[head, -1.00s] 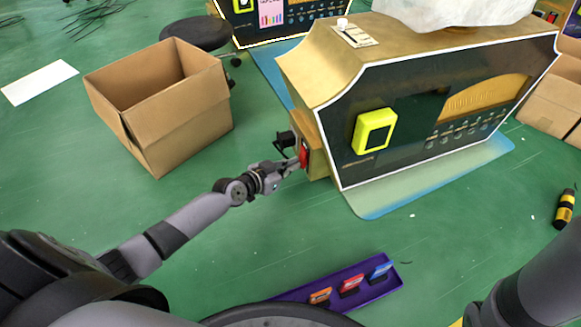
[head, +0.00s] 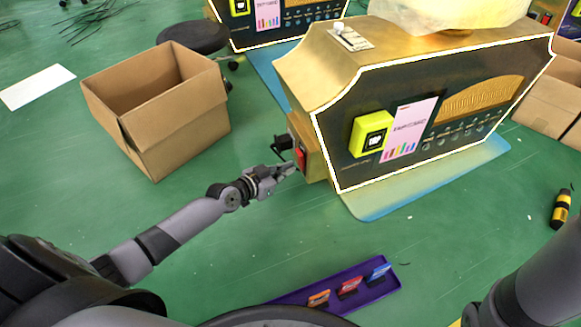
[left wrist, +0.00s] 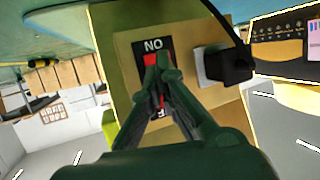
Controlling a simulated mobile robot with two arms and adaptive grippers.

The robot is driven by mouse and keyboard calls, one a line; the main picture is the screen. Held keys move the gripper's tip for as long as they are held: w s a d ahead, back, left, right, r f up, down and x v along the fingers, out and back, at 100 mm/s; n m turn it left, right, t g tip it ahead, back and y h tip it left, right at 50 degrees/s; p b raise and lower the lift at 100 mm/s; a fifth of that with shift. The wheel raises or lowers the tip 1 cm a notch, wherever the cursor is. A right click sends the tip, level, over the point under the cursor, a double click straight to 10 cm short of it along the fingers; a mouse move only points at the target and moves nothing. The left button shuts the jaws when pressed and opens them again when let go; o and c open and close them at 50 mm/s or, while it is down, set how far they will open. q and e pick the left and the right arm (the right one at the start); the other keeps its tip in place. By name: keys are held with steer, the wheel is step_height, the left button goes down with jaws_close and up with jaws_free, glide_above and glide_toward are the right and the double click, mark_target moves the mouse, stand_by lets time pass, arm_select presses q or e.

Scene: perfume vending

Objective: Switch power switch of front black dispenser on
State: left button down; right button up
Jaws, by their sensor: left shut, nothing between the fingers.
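The front black dispenser (head: 425,80) stands on the floor with a gold top and dark front. Its front edge is outlined in bright white, and its display (head: 410,130) shows a pink picture. The red power switch (head: 300,158) is on a gold box at its left side. In the left wrist view the switch (left wrist: 152,58) has a black frame with upside-down "ON" lettering. My left gripper (head: 290,168) is shut and empty at the switch; its fingers (left wrist: 165,65) cover part of the red rocker. Contact is unclear. My right gripper is out of view.
A black plug (left wrist: 230,66) and cable sit beside the switch. An open cardboard box (head: 160,110) stands left of the dispenser, a stool (head: 192,36) behind it. A purple tray (head: 290,297) with several small coloured items lies in front. Green floor between is clear.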

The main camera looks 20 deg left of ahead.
arm_select(q)
steer(key=p+v, duration=0.2)
steer(key=v, duration=0.4)
steer(key=shift+s, duration=0.3)
steer(key=shift+a+r, duration=0.1)
steer(key=shift+a, duration=0.05)
steer(key=shift+r, duration=0.1)
